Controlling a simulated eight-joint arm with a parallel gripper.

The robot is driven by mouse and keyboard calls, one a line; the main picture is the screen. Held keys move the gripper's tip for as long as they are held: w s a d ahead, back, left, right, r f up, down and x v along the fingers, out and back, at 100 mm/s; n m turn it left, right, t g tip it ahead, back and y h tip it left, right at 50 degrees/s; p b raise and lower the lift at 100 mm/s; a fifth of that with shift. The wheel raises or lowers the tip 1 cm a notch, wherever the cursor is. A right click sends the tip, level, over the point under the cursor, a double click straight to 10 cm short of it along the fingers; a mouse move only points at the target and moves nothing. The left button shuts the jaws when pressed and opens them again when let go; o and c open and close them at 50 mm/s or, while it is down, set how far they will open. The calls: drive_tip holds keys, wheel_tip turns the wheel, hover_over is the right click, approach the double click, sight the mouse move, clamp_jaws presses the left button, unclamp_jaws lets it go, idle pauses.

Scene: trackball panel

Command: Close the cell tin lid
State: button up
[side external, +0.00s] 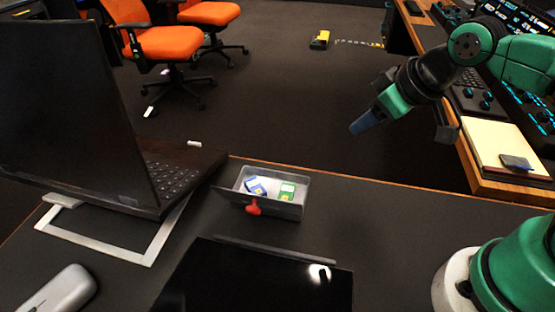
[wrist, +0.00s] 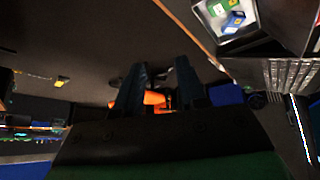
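The cell tin (side external: 300,197) is a small grey open-topped box on the dark desk, with a pale interior. Blue-and-white and green-and-white items lie inside. The lid (side external: 232,195) looks like a dark panel standing open along the tin's near side, with a red tab (side external: 254,207). My gripper (side external: 358,128) is in the air up and to the right of the tin, well apart from it. In the wrist view my gripper (wrist: 158,85) has its two blue fingers apart with nothing between them. The tin (wrist: 250,34) shows at the top right there, partly cut off.
A laptop (side external: 80,110) on a stand (side external: 95,245) is left of the tin. Orange chairs (side external: 165,42) stand behind. The desk right of the tin is clear.

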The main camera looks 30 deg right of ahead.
drive_tip(key=a+n, duration=0.2)
drive_tip(key=a+r+n+g, duration=0.1)
drive_tip(key=a, duration=0.1)
drive_tip(key=shift+w+n+y, duration=0.3)
drive_tip(key=shift+w+n, duration=0.1)
drive_tip(key=c, duration=0.3)
drive_tip(key=a+n, duration=0.2)
drive_tip(key=a+n+g, duration=0.1)
drive_tip(key=a+n, duration=0.2)
drive_tip(key=a+r+n+g, duration=0.1)
drive_tip(key=a+n, duration=0.2)
drive_tip(key=shift+a, duration=0.2)
clamp_jaws()
drive_tip(key=n+g+h, duration=0.1)
drive_tip(key=n+g, duration=0.2)
drive_tip(key=n, duration=0.9)
approach(258, 209)
drive_tip(key=s+a, duration=0.3)
drive_tip(key=a, duration=0.2)
drive_tip(key=f, duration=1)
drive_tip(key=shift+w+f, duration=0.2)
drive_tip(key=shift+f, duration=0.2)
drive_tip(key=shift+w+d+r, duration=0.6)
drive_tip(key=shift+w+d, duration=0.15)
drive_tip(key=shift+d, duration=0.15)
drive_tip(key=shift+w+d+r, duration=0.2)
drive_tip(key=shift+w+d, duration=0.15)
drive_tip(key=shift+d, duration=0.05)
drive_tip(key=shift+w+d+r, duration=0.15)
drive_tip(key=shift+w+r, duration=0.05)
